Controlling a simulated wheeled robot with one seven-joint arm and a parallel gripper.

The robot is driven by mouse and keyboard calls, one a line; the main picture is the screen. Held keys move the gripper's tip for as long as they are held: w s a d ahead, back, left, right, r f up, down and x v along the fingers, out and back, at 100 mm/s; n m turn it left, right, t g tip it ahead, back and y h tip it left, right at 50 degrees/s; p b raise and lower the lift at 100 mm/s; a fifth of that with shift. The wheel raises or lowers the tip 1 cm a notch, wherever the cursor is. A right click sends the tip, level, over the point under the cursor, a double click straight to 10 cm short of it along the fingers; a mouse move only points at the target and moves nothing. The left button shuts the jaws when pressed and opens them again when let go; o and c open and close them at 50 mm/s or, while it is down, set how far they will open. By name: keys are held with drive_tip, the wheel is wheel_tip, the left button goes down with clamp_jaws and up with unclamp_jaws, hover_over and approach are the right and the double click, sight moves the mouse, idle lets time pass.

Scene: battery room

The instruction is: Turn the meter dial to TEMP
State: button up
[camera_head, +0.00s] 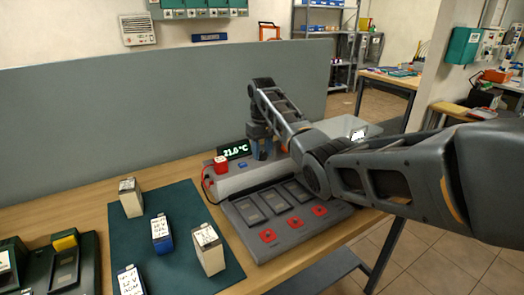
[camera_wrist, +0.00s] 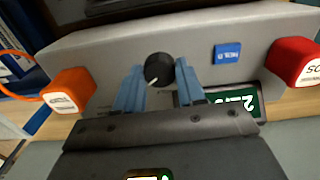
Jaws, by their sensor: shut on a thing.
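The meter dial (camera_wrist: 158,68) is a small black round knob on the grey sloped panel of the meter (camera_wrist: 205,52), with a light mark towards its lower left in the wrist view. My gripper (camera_wrist: 160,71) has its two blue fingers on either side of the dial and is shut on it. In the head view my gripper (camera_head: 262,150) reaches down at the back of the meter and hides the dial. The meter's display (camera_head: 234,150) is lit and reads 21.0 °C; part of it shows upside down in the wrist view (camera_wrist: 243,101). The dial's position labels cannot be read.
A red block (camera_wrist: 296,62), a blue label (camera_wrist: 227,54) and an orange block (camera_wrist: 68,91) sit beside the dial. In front, a grey tray (camera_head: 262,252) has several slots and red squares. Several battery cells stand on the green mat (camera_head: 186,200) at left. A grey partition (camera_head: 120,120) stands behind.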

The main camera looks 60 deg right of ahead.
sight(263, 153)
drive_tip(key=o, duration=0.8)
drive_tip(key=shift+r, duration=0.1)
wheel_tip(263, 153, up, 8)
drive_tip(key=shift+f+b, duration=0.15)
drive_tip(key=shift+b, duration=0.25)
drive_tip(key=shift+s+f, duration=0.1)
